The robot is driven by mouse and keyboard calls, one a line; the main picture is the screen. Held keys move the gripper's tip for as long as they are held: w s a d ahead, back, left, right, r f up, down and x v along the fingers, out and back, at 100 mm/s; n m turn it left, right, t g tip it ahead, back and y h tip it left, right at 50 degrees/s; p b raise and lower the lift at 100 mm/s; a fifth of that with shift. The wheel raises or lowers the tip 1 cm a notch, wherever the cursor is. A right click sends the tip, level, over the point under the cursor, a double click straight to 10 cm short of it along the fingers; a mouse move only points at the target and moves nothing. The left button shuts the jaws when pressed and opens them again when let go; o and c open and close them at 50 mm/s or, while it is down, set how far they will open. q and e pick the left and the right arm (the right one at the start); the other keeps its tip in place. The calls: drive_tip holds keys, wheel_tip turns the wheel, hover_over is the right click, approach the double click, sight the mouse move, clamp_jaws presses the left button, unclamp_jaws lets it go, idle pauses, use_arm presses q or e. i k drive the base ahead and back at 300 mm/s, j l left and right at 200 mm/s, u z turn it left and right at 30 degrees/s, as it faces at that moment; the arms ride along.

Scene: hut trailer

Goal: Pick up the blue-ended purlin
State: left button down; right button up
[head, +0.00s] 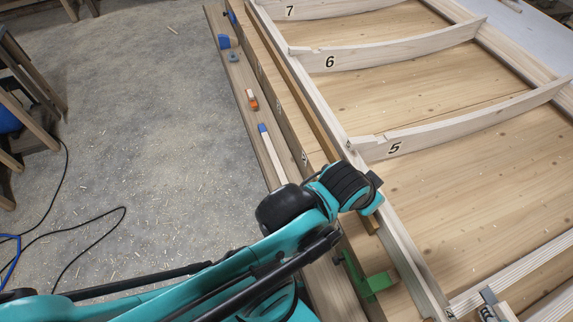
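The blue-ended purlin (273,155) is a thin pale wooden strip with a blue far end. It lies lengthwise on the narrow plank ledge (238,85) left of the large wooden frame. Its near end runs behind my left arm and is hidden. My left arm comes in from the lower left, and its dark ribbed wrist end (346,186) is over the frame's side rail, to the right of the purlin. The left fingers cannot be made out, and no grip on the purlin shows. My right gripper is not in view.
Curved ribs numbered 5 (450,122), 6 (400,49) and 7 cross the frame. An orange tool (252,100) and a blue item (224,41) lie farther along the ledge. A green clamp (374,283) sits near the rail. Black cable (95,228) lies on the open floor at left.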

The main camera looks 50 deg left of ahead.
sight(279, 172)
drive_tip(key=u, duration=1.95)
drive_tip(key=i+j, duration=0.15)
drive_tip(key=j, duration=0.2)
drive_tip(key=i+j+z, duration=0.1)
drive_tip(key=j, duration=0.25)
drive_tip(key=i+j, duration=0.1)
drive_tip(key=j, duration=0.3)
drive_tip(key=i+z, duration=0.05)
